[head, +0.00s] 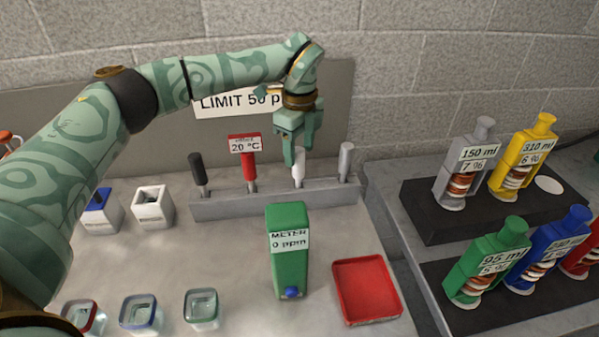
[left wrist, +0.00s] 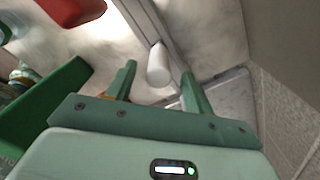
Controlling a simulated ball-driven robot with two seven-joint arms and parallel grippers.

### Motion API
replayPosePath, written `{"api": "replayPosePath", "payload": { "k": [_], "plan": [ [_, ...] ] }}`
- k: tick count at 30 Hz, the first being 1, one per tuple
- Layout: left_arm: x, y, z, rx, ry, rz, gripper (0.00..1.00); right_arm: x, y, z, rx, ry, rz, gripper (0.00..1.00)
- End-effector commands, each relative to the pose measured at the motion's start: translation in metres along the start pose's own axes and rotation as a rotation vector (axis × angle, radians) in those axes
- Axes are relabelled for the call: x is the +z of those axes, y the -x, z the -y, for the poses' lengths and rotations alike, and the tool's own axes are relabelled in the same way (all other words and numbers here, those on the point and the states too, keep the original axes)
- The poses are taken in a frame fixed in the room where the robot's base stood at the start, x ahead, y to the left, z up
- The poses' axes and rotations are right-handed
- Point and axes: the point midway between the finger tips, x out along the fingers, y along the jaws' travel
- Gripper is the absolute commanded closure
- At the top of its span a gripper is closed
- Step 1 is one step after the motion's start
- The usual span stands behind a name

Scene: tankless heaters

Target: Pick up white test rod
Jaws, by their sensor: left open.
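The white test rod (head: 299,168) stands in the grey rack (head: 270,203) at the back of the table, between the red rod and the light grey rod. My left gripper (head: 296,150) is directly over and around the upper part of the white rod in the head view and hides some of it. In the left wrist view the white rod (left wrist: 158,66) shows between the two spread fingertips of my left gripper (left wrist: 160,75), closer to the right finger. The gripper is open and holds nothing. My right gripper is not in view.
A green meter (head: 288,265) stands in front, beside a red tray (head: 366,290). Colored bottles (head: 465,170) stand at right.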

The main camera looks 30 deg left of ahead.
Motion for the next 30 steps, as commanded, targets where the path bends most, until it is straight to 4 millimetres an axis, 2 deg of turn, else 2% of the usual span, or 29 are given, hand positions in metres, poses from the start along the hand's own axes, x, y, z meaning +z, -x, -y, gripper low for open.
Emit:
{"api": "replayPosePath", "payload": {
  "k": [5, 13, 20, 21, 26, 30],
  "plan": [
    [0.000, -0.012, 0.000, 0.000, 0.000, 0.000, 0.47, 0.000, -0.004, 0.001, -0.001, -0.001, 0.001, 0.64],
    [0.002, -0.055, 0.000, 0.003, -0.001, -0.001, 0.47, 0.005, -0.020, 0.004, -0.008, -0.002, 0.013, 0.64],
    [0.002, -0.057, 0.000, -0.002, 0.000, 0.000, 0.47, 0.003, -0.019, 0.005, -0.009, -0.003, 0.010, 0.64],
    [0.002, -0.057, 0.000, -0.002, 0.000, 0.000, 0.50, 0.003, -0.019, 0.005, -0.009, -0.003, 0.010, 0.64],
    [0.002, -0.057, 0.000, -0.001, 0.000, 0.000, 0.95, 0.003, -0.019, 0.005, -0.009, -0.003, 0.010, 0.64],
    [0.002, -0.057, 0.000, -0.001, 0.000, 0.000, 0.96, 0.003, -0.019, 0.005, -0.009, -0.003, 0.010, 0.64]
  ]
}}
